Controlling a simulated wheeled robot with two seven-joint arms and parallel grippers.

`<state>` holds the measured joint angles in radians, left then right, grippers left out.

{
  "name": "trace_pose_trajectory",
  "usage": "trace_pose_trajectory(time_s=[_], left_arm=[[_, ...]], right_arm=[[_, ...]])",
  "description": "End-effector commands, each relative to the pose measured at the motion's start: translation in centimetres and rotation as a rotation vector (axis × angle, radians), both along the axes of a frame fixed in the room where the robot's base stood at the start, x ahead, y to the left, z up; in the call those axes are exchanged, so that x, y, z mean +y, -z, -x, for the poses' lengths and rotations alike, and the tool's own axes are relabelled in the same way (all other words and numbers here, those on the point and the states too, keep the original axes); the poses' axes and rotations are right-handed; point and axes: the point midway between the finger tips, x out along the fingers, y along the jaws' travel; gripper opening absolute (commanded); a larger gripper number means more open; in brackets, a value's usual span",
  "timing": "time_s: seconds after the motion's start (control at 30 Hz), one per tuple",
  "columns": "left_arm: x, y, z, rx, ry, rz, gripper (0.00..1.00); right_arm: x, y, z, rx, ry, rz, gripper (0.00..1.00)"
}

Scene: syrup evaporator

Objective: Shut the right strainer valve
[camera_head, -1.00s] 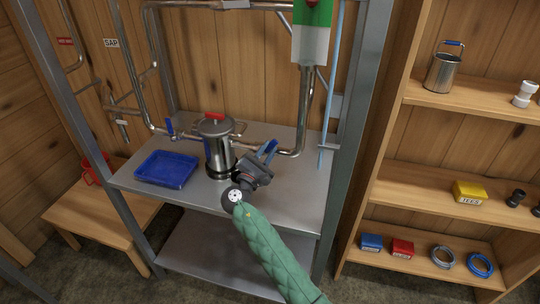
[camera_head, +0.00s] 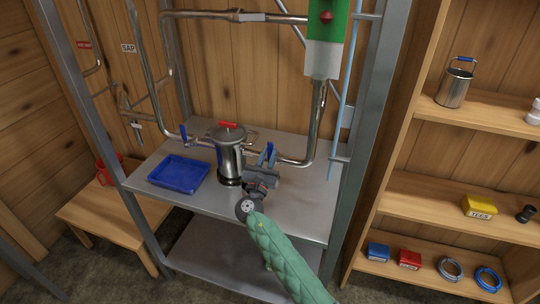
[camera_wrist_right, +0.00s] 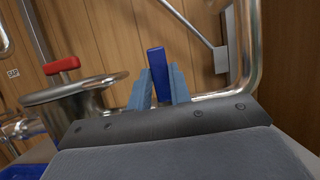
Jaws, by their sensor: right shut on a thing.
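The steel strainer (camera_head: 229,160) with a red-knobbed lid stands on the metal shelf. Pipes join it on both sides. The blue lever of the right valve (camera_wrist_right: 156,74) stands between the two light-blue fingers of my right gripper (camera_wrist_right: 158,88) in the right wrist view. In the head view my right gripper (camera_head: 267,157) is just right of the strainer, at the pipe, with its fingers pointing up and back. It is shut on the lever, and the valve body is mostly hidden behind it. My left gripper is not in view.
The left valve's blue lever (camera_head: 184,134) stands upright left of the strainer. A blue tray (camera_head: 204,188) lies on the shelf at left. A steel post (camera_head: 355,130) is close on the right. A wooden rack (camera_head: 425,185) with small goods stands beyond it.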

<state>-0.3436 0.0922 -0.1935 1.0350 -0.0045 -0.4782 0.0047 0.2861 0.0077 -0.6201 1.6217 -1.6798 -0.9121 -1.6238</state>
Motion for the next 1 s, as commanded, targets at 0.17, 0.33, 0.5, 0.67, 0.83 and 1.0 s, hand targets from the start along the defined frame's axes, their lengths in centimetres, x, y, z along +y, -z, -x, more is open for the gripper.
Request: trace_pose_trajectory(time_s=[0.17, 0.33, 0.5, 0.67, 0.83, 1.0], left_arm=[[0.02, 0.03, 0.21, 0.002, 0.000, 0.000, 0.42], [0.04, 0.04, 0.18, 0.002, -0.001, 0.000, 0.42], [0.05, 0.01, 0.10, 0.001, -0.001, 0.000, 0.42], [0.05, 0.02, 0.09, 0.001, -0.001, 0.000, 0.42], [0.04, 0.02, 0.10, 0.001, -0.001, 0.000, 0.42], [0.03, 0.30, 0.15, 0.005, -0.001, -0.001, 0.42]], right_arm=[[0.07, -0.06, -0.07, 0.005, -0.001, 0.016, 0.00], [0.09, -0.04, -0.08, 0.005, 0.000, 0.018, 0.00], [0.09, -0.05, -0.08, 0.004, 0.000, 0.017, 0.00], [0.08, -0.03, -0.07, 0.004, 0.000, 0.017, 0.42], [0.09, -0.01, -0.06, 0.005, -0.001, 0.016, 0.42], [0.20, 0.30, 0.28, 0.005, -0.001, 0.016, 0.42]])
